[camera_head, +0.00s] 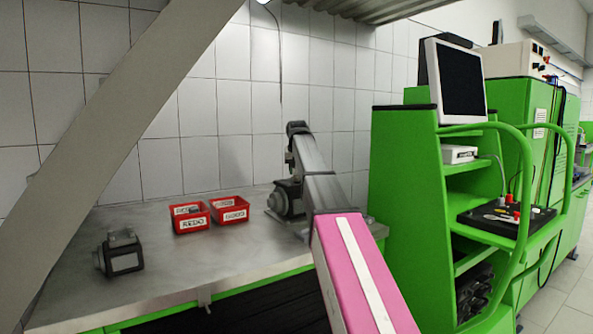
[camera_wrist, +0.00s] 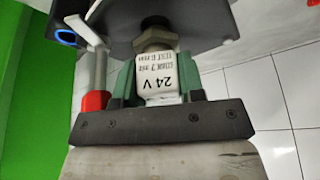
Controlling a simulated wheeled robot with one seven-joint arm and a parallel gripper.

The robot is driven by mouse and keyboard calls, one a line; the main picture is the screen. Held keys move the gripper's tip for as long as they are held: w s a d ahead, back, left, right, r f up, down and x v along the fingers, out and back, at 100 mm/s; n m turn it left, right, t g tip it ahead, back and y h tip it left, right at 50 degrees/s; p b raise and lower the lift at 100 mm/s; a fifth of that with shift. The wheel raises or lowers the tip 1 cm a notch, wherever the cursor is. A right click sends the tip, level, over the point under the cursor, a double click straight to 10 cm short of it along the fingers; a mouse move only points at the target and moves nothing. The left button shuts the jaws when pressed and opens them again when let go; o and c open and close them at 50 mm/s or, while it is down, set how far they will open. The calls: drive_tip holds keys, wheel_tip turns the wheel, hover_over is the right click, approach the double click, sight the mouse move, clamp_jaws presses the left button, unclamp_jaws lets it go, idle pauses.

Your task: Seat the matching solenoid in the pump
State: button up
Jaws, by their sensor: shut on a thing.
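My gripper (camera_wrist: 157,82) has two green fingers shut on a white solenoid (camera_wrist: 158,72). Its face reads "24 V", upside down in the wrist view, with smaller print that I cannot read surely. A metal nut or stem (camera_wrist: 156,38) shows just beyond the solenoid, in front of a dark body (camera_wrist: 205,22). I cannot tell whether the solenoid is seated there. In the head view my arm reaches over a dark pump (camera_head: 288,197) on the bench, partly hidden by my arm. The gripper and solenoid are not clear there.
Two red bins, labelled REDO (camera_head: 191,224) and GOOD (camera_head: 233,216), stand left of the pump. Another dark unit (camera_head: 121,254) sits at the left of the metal bench (camera_head: 180,275). A green rack (camera_head: 405,175) stands right. A red-capped part (camera_wrist: 95,102) is beside the left finger.

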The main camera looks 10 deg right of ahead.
drive_tip(key=shift+f, duration=0.5)
idle(0.4)
drive_tip(key=shift+r, duration=0.7)
drive_tip(key=o, duration=1.1)
drive_tip(key=shift+o, duration=0.2)
drive_tip(key=shift+d, duration=0.1)
drive_tip(key=shift+c, duration=0.5)
